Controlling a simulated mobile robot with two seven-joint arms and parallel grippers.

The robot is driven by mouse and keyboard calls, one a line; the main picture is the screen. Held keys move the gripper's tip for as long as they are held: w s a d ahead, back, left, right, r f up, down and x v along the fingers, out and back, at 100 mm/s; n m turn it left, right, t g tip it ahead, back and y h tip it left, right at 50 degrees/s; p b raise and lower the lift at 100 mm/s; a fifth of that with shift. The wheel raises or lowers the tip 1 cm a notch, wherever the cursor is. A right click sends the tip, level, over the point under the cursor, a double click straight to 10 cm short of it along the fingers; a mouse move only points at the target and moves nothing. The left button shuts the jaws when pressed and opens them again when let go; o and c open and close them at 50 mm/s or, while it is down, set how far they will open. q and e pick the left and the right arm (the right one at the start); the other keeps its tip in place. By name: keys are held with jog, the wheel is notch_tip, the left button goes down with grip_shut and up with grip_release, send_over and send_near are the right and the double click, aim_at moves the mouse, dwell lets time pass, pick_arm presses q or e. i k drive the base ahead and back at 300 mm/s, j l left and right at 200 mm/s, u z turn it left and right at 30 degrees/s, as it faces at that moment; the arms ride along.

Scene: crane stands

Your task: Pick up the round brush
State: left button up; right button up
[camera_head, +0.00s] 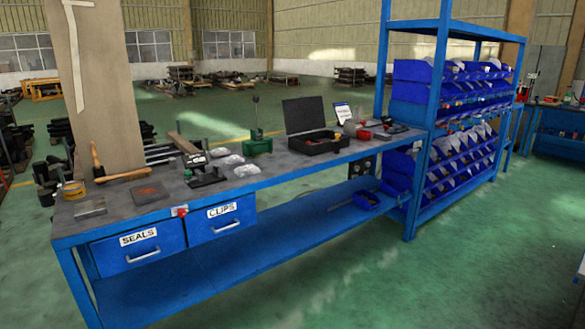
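No round brush can be made out for certain. At the left end of the workbench (105,215) stands a small round tan-yellow item (73,190), too small to tell what it is. Dark items (45,172) are crowded just behind it. Neither of my grippers shows in the head view.
The bench also holds a flat brown piece (149,194), clear bags (247,170), a green tool (258,143) and an open black case (316,140). Blue drawers (140,250) hang under its front. A blue bin rack (421,150) stands right. Green floor in front is clear.

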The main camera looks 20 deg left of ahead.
aim_at(96, 160)
jog(key=i, duration=1.15)
jog(key=i+z, duration=0.2)
jog(key=i, duration=0.95)
jog(key=i+j+z, duration=0.2)
jog(key=i, duration=0.95)
jog(key=i+u, duration=0.1)
jog(key=u, duration=0.25)
jog(key=l+u, duration=0.1)
jog(key=u, duration=0.25)
jog(key=i+l+u, duration=0.1)
jog(key=u, duration=3.05)
